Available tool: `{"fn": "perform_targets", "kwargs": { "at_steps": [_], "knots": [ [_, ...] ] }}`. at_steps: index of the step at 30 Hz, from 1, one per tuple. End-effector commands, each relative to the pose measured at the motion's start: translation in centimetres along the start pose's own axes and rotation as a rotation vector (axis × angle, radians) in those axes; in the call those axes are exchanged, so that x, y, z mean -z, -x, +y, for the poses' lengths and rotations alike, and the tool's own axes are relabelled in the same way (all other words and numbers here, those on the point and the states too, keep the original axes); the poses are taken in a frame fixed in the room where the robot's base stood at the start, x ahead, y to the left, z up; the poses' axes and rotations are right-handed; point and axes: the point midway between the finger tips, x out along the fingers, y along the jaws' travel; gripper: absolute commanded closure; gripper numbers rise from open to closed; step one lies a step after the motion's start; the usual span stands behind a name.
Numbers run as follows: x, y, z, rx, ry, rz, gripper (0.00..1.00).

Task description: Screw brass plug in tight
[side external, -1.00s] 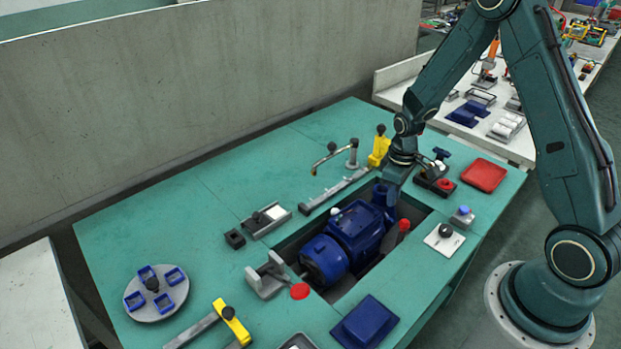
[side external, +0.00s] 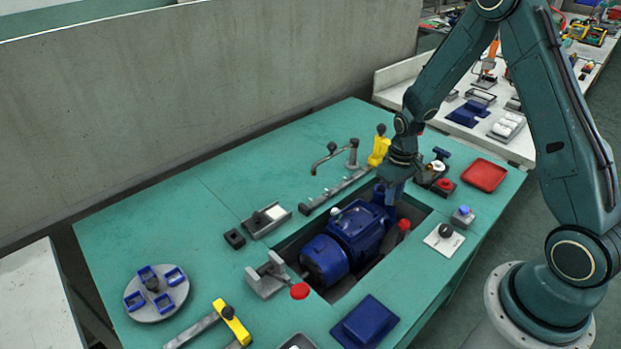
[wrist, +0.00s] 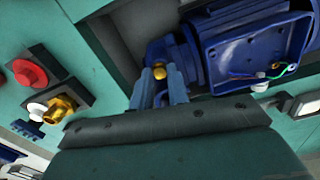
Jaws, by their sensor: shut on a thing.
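A small brass plug (wrist: 160,72) shows between the fingertips of my gripper (wrist: 161,78) in the wrist view. My gripper is shut on it at the end of the blue pump (wrist: 245,50). The plug's thread and seat are hidden, so I cannot tell how deep it sits. In the side view my gripper (side external: 391,196) points down at the right end of the pump (side external: 347,232), which lies in the table's recess. The fingers hide the plug there.
A red tray (side external: 484,175), a yellow clamp (side external: 379,148) and a red-capped post (side external: 403,226) are near the arm.

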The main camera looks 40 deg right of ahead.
Motion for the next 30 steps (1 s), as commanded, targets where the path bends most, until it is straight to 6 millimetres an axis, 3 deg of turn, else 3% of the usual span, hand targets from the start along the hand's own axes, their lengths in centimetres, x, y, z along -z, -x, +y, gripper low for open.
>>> {"fn": "perform_targets", "kwargs": {
  "at_steps": [12, 23, 24, 26, 30],
  "knots": [
    [0.01, -0.02, -0.02, 0.000, -0.304, 0.000, 1.00],
    [0.01, -0.03, -0.02, 0.000, -0.374, 0.000, 1.00],
    [0.01, -0.03, -0.01, 0.000, -0.374, 0.000, 0.82],
    [0.02, -0.02, -0.01, 0.000, -0.373, 0.000, 0.71],
    [0.01, -0.02, -0.01, 0.000, -0.373, 0.000, 0.71]
  ]
}}
